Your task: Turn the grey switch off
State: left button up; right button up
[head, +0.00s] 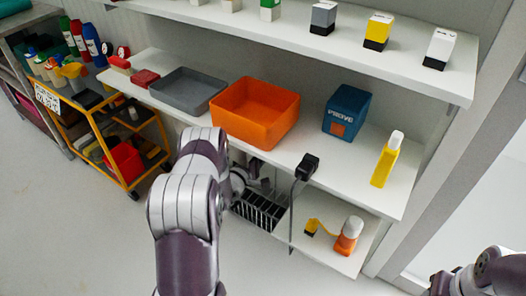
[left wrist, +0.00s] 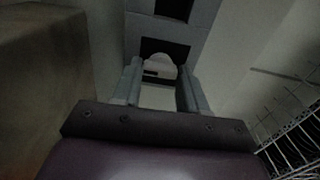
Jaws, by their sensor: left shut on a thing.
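My left arm reaches in under the white shelf in the head view, and its fingers are hard to make out there. In the left wrist view my left gripper (left wrist: 160,90) points into a dark space, with a grey finger on each side. A pale grey, rounded piece with a dark slot (left wrist: 159,67) sits between the fingers, and they are shut on it. It appears to be the grey switch; its setting cannot be read. A grey panel with dark square openings (left wrist: 168,28) stands behind it. My right gripper is outside the view; only part of the right arm shows at lower right.
The shelf holds a grey tray (head: 188,91), an orange bin (head: 255,113), a blue box (head: 346,111) and a yellow bottle (head: 387,160). A black wire rack (head: 258,211) stands below, beside my left arm. A yellow cart (head: 125,140) stands at left.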

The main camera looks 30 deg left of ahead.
pick_arm(q)
jog(key=shift+f, duration=0.1)
jog(key=o, duration=1.1)
jog(key=shift+c, duration=0.2)
jog(key=s+a+p, duration=0.1)
jog(key=s+p, duration=0.2)
jog(key=s, duration=0.9)
jog(key=shift+s, duration=0.35)
